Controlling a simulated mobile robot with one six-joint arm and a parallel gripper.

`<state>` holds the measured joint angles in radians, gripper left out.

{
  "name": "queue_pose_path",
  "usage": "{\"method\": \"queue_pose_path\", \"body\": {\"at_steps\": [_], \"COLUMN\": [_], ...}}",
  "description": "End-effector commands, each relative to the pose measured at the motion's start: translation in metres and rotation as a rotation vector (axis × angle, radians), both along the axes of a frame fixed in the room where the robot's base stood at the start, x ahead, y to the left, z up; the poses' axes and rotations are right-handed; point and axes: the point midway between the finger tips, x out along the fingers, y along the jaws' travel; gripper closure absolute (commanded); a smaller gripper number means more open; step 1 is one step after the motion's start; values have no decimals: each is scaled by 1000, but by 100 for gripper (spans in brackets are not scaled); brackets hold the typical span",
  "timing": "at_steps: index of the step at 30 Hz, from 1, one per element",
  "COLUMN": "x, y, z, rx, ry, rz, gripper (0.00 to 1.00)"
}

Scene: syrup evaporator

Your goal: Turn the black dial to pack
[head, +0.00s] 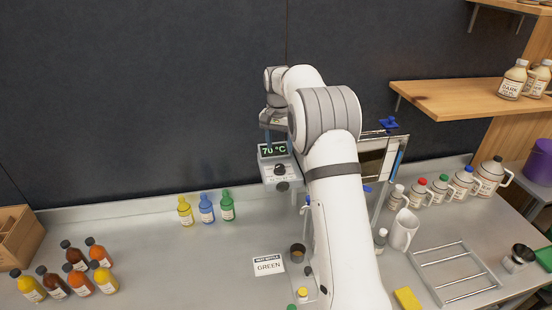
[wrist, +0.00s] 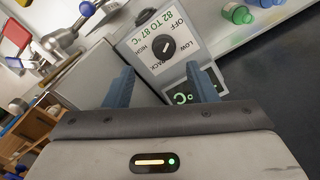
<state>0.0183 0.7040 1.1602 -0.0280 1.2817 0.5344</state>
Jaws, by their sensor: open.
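The black dial (wrist: 164,48) is on a light panel with the labels OFF, HIGH, LOW and PACK, seen upside down in the wrist view. A pale mark crosses the dial at a slant; I cannot tell surely which label it points to. In the head view the dial (head: 280,169) is below the display (head: 273,149), which reads about 70 °C. My gripper (wrist: 158,78) is open and empty, its two blue-grey fingers apart and short of the dial. In the head view my gripper (head: 274,122) is above the display, partly hidden by my arm.
Yellow, blue and green bottles (head: 206,208) stand left of the panel. A card reading GREEN (head: 268,265) lies on the steel counter (head: 150,265). Several jugs (head: 440,187), a white pitcher (head: 404,230) and a wire rack (head: 453,272) are at the right. A wooden shelf (head: 450,97) is above.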

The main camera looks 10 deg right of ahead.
Motion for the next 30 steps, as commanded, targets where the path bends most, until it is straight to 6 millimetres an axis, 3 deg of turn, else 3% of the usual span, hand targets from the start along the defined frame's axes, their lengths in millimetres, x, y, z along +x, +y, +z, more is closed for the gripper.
{"method": "queue_pose_path", "body": {"at_steps": [6, 21, 30], "x": [14, 12, 12], "y": [-1, -3, -4], "z": [-15, -83, -90], "rx": [-2, -1, -1], "ry": [14, 15, 13], "rz": [-27, -29, -29], "gripper": [48, 48, 48]}}
